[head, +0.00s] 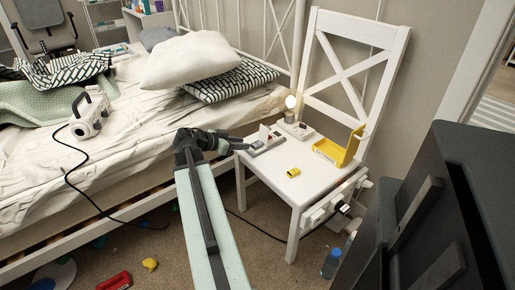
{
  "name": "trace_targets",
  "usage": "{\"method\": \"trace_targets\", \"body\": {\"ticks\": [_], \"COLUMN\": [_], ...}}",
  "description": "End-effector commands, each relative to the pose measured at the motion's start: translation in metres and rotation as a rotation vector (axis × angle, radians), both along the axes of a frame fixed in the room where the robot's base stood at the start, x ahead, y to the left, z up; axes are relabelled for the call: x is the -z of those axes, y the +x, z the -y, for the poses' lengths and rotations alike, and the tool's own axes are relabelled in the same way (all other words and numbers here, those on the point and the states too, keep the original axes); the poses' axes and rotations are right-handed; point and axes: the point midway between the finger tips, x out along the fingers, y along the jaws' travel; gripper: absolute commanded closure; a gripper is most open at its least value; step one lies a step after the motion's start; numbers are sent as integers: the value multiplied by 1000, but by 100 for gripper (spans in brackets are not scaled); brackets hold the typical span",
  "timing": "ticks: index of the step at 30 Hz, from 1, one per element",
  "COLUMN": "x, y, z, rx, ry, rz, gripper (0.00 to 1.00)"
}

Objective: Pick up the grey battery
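My gripper (243,143) is at the left edge of the white chair's seat (302,190), pointing right. Its two dark fingers look apart, with a narrow gap between them. Just beyond the fingertips a small grey and white holder (265,141) with slim upright pieces stands on the seat. A small grey piece (257,145) shows at its near side and may be the grey battery; it is too small to be sure. I cannot tell whether the fingers touch it.
A small yellow object (293,172) lies mid-seat. A yellow open box (339,148) and a lit lamp (291,104) stand behind. The bed (130,140) is left, a dark cabinet (450,210) right. A bottle (331,263) and a red item (115,281) are on the floor.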

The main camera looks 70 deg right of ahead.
Motion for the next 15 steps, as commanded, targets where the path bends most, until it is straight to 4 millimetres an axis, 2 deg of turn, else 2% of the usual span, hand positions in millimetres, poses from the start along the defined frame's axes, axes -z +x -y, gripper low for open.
{"method": "trace_targets", "body": {"ticks": [3, 10, 15], "x": [11, 17, 34], "y": [-7, -14, -29], "z": [12, 21, 43], "rx": [0, 1, 2], "ry": [2, 2, 3], "rz": [-1, -1, -1], "gripper": [71, 71, 71]}}
